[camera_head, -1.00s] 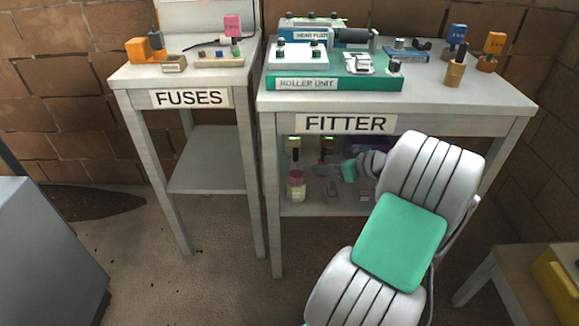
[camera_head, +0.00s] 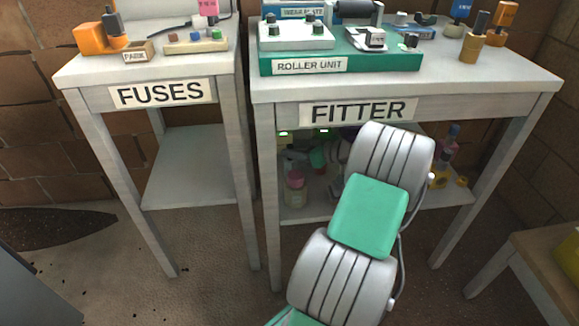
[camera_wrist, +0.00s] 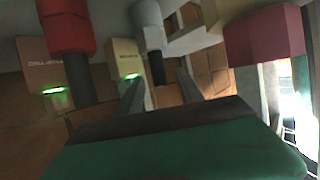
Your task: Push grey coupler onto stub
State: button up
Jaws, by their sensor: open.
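A pale grey cylindrical part (camera_wrist: 148,28), possibly the grey coupler, shows at the top middle of the wrist view. A narrower black end (camera_wrist: 157,68) extends below it in the picture, between my fingers. I cannot tell whether this is the stub or whether the two are joined. My gripper (camera_wrist: 155,88) is open, with one finger on each side of that black end, and nothing is visibly held. A red cylinder (camera_wrist: 67,30) with a dark grey end is to the left. In the head view my arm hides the gripper, under the FITTER table (camera_head: 480,85).
Tan boxes (camera_wrist: 125,58) with green lights stand close by, and a dark red block (camera_wrist: 262,35) is at right. A pink-capped bottle (camera_head: 294,190) stands on the lower shelf. The roller unit (camera_head: 350,63) is on the tabletop. The FUSES table (camera_head: 85,72) is at left.

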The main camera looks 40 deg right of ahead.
jog(key=shift+w, duration=0.25)
jog(key=shift+a, duration=0.1)
grip_shut()
dwell(1.2)
